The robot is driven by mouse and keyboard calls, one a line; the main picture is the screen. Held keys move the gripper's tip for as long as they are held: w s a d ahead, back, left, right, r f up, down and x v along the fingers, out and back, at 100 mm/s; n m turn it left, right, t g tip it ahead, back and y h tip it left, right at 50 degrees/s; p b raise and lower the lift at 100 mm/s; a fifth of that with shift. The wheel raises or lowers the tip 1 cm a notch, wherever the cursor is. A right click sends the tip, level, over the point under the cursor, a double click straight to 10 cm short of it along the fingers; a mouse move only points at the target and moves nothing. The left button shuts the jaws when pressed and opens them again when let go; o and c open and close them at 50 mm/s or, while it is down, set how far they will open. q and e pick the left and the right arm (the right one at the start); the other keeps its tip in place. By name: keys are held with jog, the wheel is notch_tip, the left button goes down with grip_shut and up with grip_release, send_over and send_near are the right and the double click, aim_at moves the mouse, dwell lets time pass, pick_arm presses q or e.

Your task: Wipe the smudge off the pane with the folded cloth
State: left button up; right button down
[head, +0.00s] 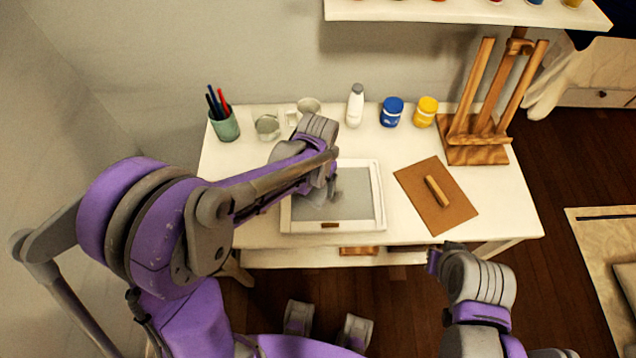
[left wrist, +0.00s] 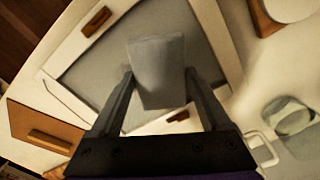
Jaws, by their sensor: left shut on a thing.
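The pane (head: 352,206) is a grey sheet in a white frame (head: 380,195), lying flat on the white table. A darker grey patch (head: 350,184), perhaps the smudge or a shadow, shows near its middle. My left gripper (head: 329,186) is over the upper part of the pane. In the left wrist view its fingers are shut on the grey folded cloth (left wrist: 157,62), which is over the pane (left wrist: 110,65); I cannot tell whether they touch. The arm hides part of the pane in the head view. My right gripper (head: 434,262) is near the table's front edge, its fingers indistinct.
A brown board (head: 415,185) with a wooden handle lies right of the frame. Behind stand a pen cup (head: 225,125), a glass (head: 267,127), a white bottle (head: 355,106), blue (head: 392,112) and yellow (head: 425,112) jars, and a wooden easel (head: 478,150). A shelf (head: 465,12) overhangs the back.

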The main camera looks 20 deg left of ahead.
aim_at(344, 194)
pick_arm(q)
jog(key=shift+f+b, duration=0.8)
jog(key=shift+f, duration=0.25)
jog(key=shift+w+d+r, duration=0.1)
jog(key=shift+w+d, duration=0.2)
jog(key=shift+d, duration=0.65)
jog(key=shift+w+d, duration=0.25)
jog(key=shift+d, duration=0.7)
jog(key=shift+w+d+b, duration=0.25)
jog(key=shift+d, duration=0.65)
jog(key=shift+w+d+b, duration=0.2)
jog(key=shift+d, duration=0.65)
jog(key=shift+a, duration=0.1)
jog(key=shift+s+a+f+b, duration=0.15)
jog(key=shift+s+a, duration=0.15)
jog(key=shift+a, duration=0.6)
jog(key=shift+s+a+f+b, duration=0.15)
jog(key=shift+s+a, duration=0.1)
jog(key=shift+a, duration=0.6)
jog(key=shift+s+a+r, duration=0.1)
jog(key=shift+s+a, duration=0.15)
jog(key=shift+a, duration=0.7)
jog(key=shift+s+a+r, duration=0.1)
jog(key=shift+s+a, duration=0.15)
jog(key=shift+a, duration=0.7)
